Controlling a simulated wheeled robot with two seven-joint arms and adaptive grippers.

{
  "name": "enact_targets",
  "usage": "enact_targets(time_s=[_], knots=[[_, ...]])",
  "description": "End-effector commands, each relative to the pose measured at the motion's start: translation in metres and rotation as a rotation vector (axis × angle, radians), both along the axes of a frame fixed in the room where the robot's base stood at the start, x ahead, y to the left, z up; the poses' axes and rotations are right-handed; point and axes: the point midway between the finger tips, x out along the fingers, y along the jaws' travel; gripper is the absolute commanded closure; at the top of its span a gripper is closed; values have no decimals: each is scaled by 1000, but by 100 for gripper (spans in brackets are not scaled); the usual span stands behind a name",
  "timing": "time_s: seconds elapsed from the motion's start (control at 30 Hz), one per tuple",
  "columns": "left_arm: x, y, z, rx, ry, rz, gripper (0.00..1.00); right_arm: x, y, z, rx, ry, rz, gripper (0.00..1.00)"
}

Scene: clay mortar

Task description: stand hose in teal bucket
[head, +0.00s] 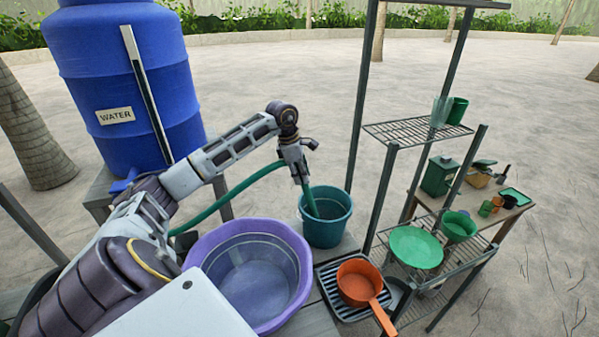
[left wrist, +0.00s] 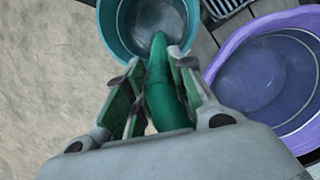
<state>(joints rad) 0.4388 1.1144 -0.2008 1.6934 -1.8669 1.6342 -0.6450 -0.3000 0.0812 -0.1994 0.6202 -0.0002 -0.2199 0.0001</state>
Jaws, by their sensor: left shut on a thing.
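The teal bucket (head: 327,235) stands upright on the bench, right of the purple basin. The green hose (head: 236,193) runs from low by the blue tank up to my left gripper (head: 302,177). My left gripper is above the bucket, shut on the hose. The hose end points down into the bucket's mouth. In the left wrist view the hose (left wrist: 165,96) lies between the fingers (left wrist: 158,95), and its tip reaches over the inside of the teal bucket (left wrist: 117,37). Whether the tip touches the bucket's bottom I cannot tell. My right gripper is not in view.
A purple basin (head: 192,250) stands left of the bucket. A blue water tank (head: 165,60) is at the back left. An orange pan (head: 358,283) lies on a black rack in front. A metal shelf (head: 405,130) with green dishes stands close on the right.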

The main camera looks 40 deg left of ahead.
Motion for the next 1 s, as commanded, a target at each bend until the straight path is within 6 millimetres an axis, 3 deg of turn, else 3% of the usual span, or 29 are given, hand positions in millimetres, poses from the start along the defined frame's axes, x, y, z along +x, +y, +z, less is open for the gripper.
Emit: enact_targets(time_s=[0.4, 1.0], knots=[[7, -4, -30, 1, -1, 1, 95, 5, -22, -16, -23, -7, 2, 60], [16, -10, -70, 0, -1, 1, 95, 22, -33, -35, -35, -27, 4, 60]])
